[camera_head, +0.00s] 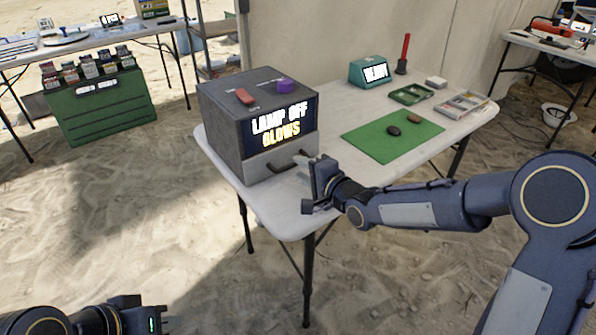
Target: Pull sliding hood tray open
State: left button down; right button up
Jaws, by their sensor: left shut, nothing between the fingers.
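The hood is a grey box (222,117) on the near left end of the white table. Its front display reads "LAMP OFF GLOWS". Below the display is the pale front of the sliding tray (258,167), which looks flush with the box. A dark bar handle (289,163) sits on the tray front. My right gripper (316,184) is just right of the handle, over the table edge; its fingers are small and partly hidden, and I cannot tell whether they touch the handle. My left gripper (140,317) is low at the bottom left, shut and empty, far from the hood.
A red knob (245,97) and purple block (287,86) are on top of the hood. A green mat (372,146) with two dark stones, a green tray (411,94) and a teal display (369,72) are farther right. Sand lies open in front.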

jog(key=shift+x, duration=0.9)
grip_shut()
